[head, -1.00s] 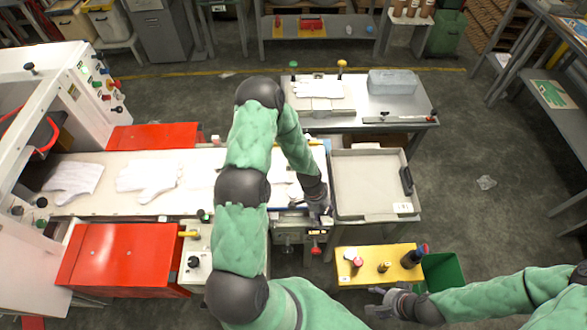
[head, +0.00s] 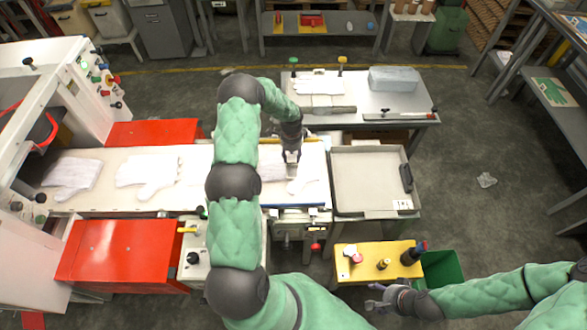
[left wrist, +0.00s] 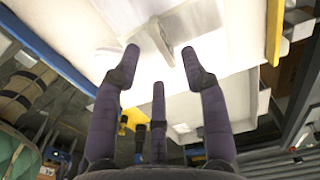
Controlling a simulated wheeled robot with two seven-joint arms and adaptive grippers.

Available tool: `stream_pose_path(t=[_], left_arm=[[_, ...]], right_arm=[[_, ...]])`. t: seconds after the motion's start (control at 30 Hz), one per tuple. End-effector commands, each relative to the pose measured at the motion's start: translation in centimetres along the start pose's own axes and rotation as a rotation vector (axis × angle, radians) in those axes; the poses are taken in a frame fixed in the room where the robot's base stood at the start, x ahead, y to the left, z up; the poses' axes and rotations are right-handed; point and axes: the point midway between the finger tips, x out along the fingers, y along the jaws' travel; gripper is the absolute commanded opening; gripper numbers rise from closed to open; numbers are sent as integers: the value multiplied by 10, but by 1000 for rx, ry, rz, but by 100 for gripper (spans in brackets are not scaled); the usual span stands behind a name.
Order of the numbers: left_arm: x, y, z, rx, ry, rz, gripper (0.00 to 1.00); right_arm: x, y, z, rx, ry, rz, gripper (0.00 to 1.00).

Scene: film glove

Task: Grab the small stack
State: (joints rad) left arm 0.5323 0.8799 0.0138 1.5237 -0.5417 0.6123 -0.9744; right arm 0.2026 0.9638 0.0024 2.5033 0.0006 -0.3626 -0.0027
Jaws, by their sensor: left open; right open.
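White gloves lie on the pale belt. The one at its right end (head: 302,184) is partly hidden by my left gripper, and I cannot tell whether it is a single glove or a small stack. My left gripper (head: 291,160) points down over this end, fingers spread and empty. In the left wrist view its open fingers (left wrist: 160,66) are above a white surface with a pale narrow piece (left wrist: 163,44) between them. Another glove pile (head: 318,88) lies on the back table. My right gripper (head: 377,298) is open and empty at the lower right, beside the yellow box.
More gloves (head: 148,175) lie further left on the belt (head: 110,205). A grey tray (head: 368,182) adjoins the belt's right end. A yellow box (head: 365,262) with knobs stands in front, by a green bin (head: 442,268).

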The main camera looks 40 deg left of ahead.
Motion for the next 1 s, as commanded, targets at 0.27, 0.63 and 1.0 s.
stream_pose_path(t=[0.27, 0.63, 1.0], left_arm=[[23, 0, -1, -1, 0, 2, 44], [55, -1, -2, -1, 1, -2, 44], [55, -1, -2, -1, 1, -1, 0]], right_arm=[[-1, 0, 0, 0, 0, 0, 64], [0, 0, 0, 0, 0, 0, 64], [0, 0, 0, 0, 0, 0, 64]])
